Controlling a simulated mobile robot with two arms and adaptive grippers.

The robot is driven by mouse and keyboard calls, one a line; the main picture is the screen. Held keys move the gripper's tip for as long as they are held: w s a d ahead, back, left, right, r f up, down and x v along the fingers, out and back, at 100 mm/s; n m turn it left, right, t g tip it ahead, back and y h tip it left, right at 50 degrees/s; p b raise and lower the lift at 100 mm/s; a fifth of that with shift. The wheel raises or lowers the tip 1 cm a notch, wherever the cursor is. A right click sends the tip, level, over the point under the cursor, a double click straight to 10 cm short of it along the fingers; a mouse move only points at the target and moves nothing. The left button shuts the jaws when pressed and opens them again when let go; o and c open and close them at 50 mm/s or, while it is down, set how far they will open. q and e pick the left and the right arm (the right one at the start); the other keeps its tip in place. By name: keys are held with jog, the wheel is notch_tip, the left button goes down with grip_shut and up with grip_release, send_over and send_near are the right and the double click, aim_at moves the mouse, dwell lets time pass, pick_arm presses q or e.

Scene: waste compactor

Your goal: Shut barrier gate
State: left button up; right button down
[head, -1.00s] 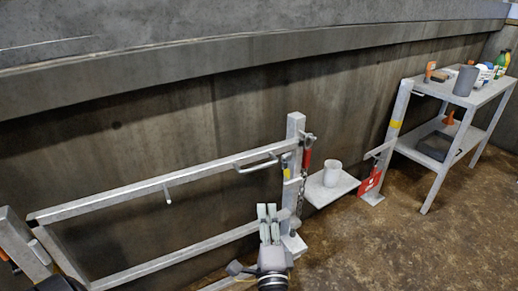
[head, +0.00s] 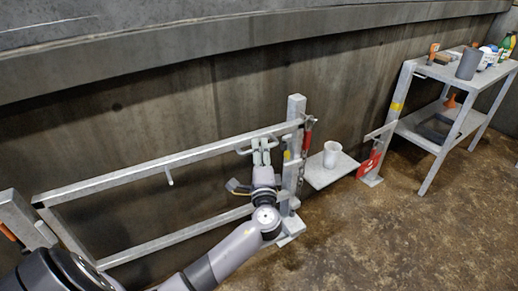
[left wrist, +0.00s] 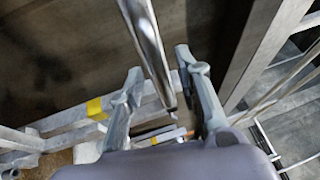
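The barrier gate (head: 120,177) is a grey metal frame of rails. In the head view it runs along the wall from lower left to an upright post (head: 295,108). A bent bar handle (head: 244,152) sits on its top rail near that post. My left gripper (head: 261,147) is at the handle, fingers pointing up at it. In the left wrist view a shiny round bar (left wrist: 146,45) passes between the two fingers, with visible gaps on both sides. The left gripper is open. A red-handled latch part (head: 307,137) hangs on the post. My right gripper is not in view.
A small shelf (head: 318,178) beside the post holds a white cup (head: 332,154). A metal table (head: 435,73) with bottles stands at the right. The floor in front is clear.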

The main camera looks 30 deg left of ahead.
pick_arm(q)
jog(key=shift+w+a+r, duration=0.15)
jog(key=shift+w+a, duration=0.25)
jog(key=shift+w, duration=0.05)
jog(key=shift+c, duration=0.5)
grip_shut()
